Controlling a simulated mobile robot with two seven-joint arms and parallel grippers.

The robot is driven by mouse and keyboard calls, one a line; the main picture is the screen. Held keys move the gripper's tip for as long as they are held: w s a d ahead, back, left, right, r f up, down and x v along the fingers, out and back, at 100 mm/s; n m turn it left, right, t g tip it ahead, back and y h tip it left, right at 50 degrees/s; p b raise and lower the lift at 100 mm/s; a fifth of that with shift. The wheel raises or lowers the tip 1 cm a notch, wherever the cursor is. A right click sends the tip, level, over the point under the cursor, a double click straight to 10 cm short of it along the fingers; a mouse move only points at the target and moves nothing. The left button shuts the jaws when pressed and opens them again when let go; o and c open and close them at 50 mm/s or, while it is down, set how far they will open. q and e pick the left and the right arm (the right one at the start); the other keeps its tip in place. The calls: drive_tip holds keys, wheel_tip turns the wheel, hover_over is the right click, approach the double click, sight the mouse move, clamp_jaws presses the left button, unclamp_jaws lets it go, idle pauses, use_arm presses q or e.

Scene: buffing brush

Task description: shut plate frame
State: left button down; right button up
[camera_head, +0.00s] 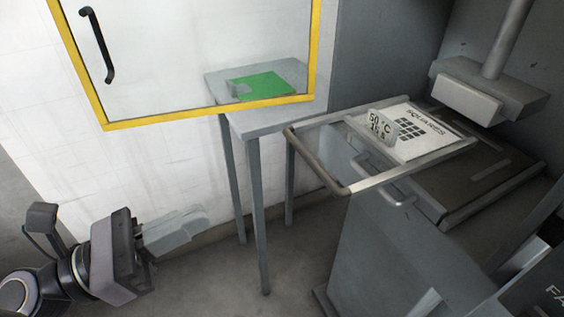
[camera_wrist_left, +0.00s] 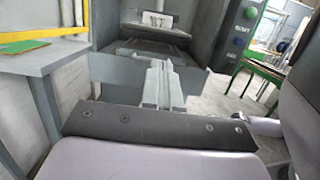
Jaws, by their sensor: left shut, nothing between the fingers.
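The plate frame (camera_head: 318,168) is a grey metal rail frame on the machine at the right in the head view. Its rounded front bar sticks out past the machine's front edge, towards the left. A white printed plate (camera_head: 432,137) with a small "50°C" card (camera_head: 382,128) lies within its rails. A smaller handle (camera_head: 398,198) sits below on the machine front. My left gripper (camera_head: 203,221) is at the lower left, shut and empty, well apart from the frame. In the left wrist view its fingers (camera_wrist_left: 163,68) point towards the machine. My right gripper is not in view.
A grey press head (camera_head: 476,94) hangs above the machine. A yellow-framed clear panel (camera_head: 200,113) with a black handle (camera_head: 97,45) is at the upper left. A small grey table (camera_head: 245,122) with a green mat (camera_head: 262,86) stands behind it. Floor between gripper and machine is mostly free.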

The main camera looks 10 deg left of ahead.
use_arm(q)
drive_tip(key=p, duration=0.5)
approach(308, 162)
drive_tip(key=x, duration=0.5)
drive_tip(key=shift+d, duration=0.15)
drive_tip(key=shift+x, duration=0.8)
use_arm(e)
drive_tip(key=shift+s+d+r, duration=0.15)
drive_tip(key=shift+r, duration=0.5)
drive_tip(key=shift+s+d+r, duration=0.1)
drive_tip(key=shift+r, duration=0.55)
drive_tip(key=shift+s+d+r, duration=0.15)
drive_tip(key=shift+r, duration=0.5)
use_arm(q)
drive_tip(key=shift+f, duration=0.2)
drive_tip(key=p+x, duration=0.1)
drive_tip(key=x, duration=0.2)
drive_tip(key=f+x, duration=0.1)
drive_tip(key=x, duration=0.1)
drive_tip(key=p+x, duration=0.1)
drive_tip(key=x, duration=0.2)
drive_tip(key=shift+w+d+f+p, duration=0.2)
drive_tip(key=shift+w+d+p, duration=0.1)
drive_tip(key=shift+w, duration=0.05)
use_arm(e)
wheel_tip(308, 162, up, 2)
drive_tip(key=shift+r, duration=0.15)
use_arm(q)
drive_tip(key=shift+a+f, duration=0.1)
